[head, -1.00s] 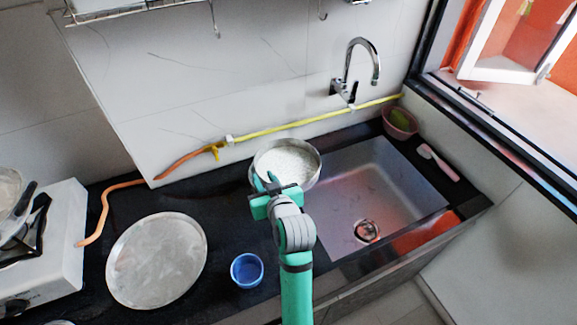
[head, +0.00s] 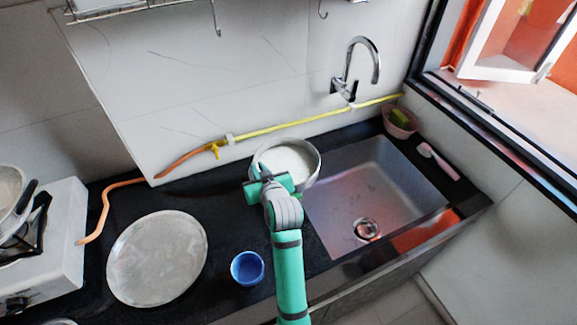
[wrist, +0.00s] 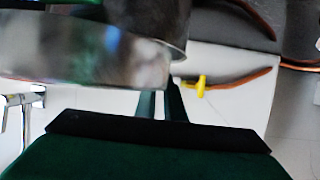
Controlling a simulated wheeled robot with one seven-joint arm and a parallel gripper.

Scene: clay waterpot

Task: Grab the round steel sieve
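The round steel sieve (head: 316,165), with a pale mesh, is at the left edge of the sink in the head view. My gripper (head: 257,175) is at its near left rim, pointing away from me. In the wrist view, the sieve's shiny steel wall (wrist: 75,65) crosses the upper left, close and blurred. The two fingers (wrist: 160,103) are close together, their tips overlapped by the steel. They appear shut on the rim, though the contact itself is hidden.
A steel sink (head: 375,190) lies to the right, under a tap (head: 362,62). A blue cup (head: 247,268) and a round metal plate (head: 157,258) are on the black counter. A stove (head: 62,235) is at far left. A yellow and orange pipe (head: 270,127) runs along the wall.

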